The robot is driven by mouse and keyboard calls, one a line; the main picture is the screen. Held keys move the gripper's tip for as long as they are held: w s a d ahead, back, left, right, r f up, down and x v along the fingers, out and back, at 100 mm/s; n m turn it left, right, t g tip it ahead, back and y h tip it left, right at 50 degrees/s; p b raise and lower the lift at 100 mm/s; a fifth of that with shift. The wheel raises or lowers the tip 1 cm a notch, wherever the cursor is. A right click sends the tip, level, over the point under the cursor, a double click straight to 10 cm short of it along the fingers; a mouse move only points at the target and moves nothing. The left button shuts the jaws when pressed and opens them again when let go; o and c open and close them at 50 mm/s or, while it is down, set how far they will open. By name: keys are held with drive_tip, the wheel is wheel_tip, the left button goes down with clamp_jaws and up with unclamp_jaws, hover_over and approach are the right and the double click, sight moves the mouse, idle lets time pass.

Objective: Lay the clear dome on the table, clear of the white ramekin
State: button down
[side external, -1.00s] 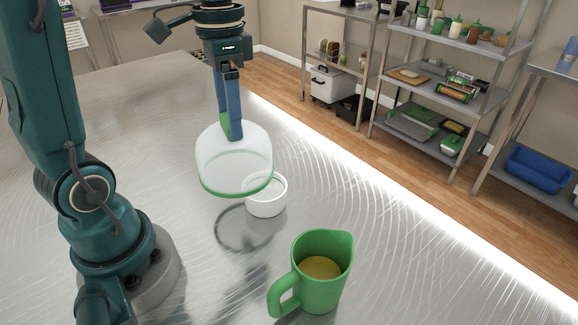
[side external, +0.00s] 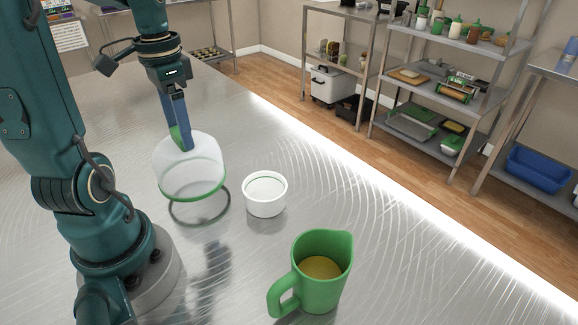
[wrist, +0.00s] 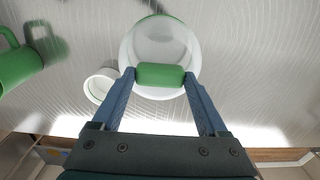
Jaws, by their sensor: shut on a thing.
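The clear dome (side external: 190,168) has a green rim and a green knob. My gripper (side external: 181,143) is shut on the green knob (wrist: 160,74), and the dome hangs below it. The rim is a little above the table, with a ring-shaped shadow beneath it. The dome also shows in the wrist view (wrist: 160,47). The white ramekin (side external: 265,196) stands upright on the table to the right of the dome in the side view, with a gap between them. Its inside looks white and empty. In the wrist view the ramekin (wrist: 98,88) is partly hidden behind the dome and my left finger.
A green jug (side external: 321,272) with yellowish-brown liquid stands at the front, nearer the camera than the ramekin. The metal table (side external: 400,235) is bare behind and left of the dome. Its far edge runs along a floor with shelves beyond.

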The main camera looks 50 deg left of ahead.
drive_tip(key=shift+f, duration=1.6)
unclamp_jaws()
drive_tip(key=shift+f, duration=0.1)
